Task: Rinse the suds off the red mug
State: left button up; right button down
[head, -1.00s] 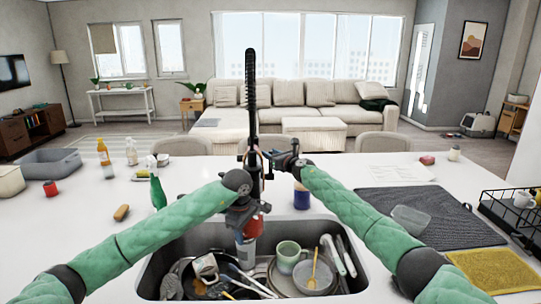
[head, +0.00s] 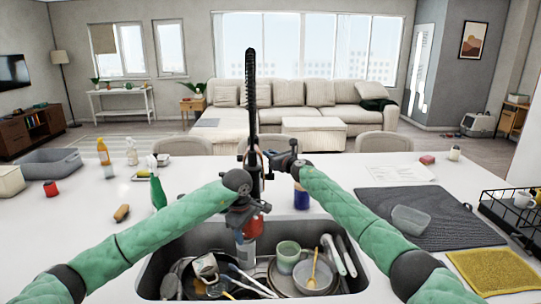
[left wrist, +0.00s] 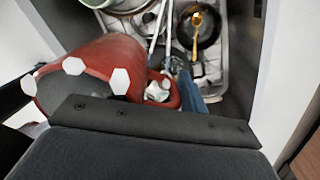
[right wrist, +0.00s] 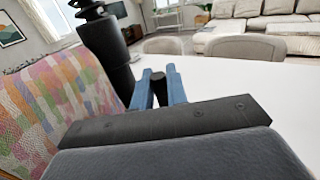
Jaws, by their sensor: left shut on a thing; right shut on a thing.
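The red mug (head: 253,229) is over the sink (head: 150,275), below the black faucet (head: 251,95). In the left wrist view the mug (left wrist: 112,62) lies tilted, with several white hexagonal patches on it. My left gripper (left wrist: 185,92) is shut on the mug at its handle side. In the head view this gripper is partly hidden by its own wrist. A pale bluish column shows beneath the mug; I cannot tell if it is water. My right gripper (right wrist: 160,82) is shut on a small black part (right wrist: 159,88) beside the faucet column (right wrist: 105,45), apparently its lever.
The sink holds a green mug (head: 288,254), a pan, plates and utensils. A dark mat (head: 440,225) with a clear container (head: 410,219), a yellow cloth (head: 492,270) and a black rack (head: 515,215) lie right. A green bottle (head: 157,190) and sponge-like brush (head: 122,213) stand left.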

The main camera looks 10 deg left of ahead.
jog(key=shift+s+d+n+t+y, duration=0.1)
jog(key=shift+s+n+t+y, duration=0.3)
jog(key=shift+s, duration=0.3)
jog(key=shift+d, duration=0.1)
jog(key=c, duration=1.5)
grip_release()
jog(key=shift+o, duration=0.2)
jog(key=shift+d, duration=0.1)
jog(key=v, duration=1.1)
jog(key=shift+s+d+f, duration=0.25)
jog(key=shift+s, duration=0.05)
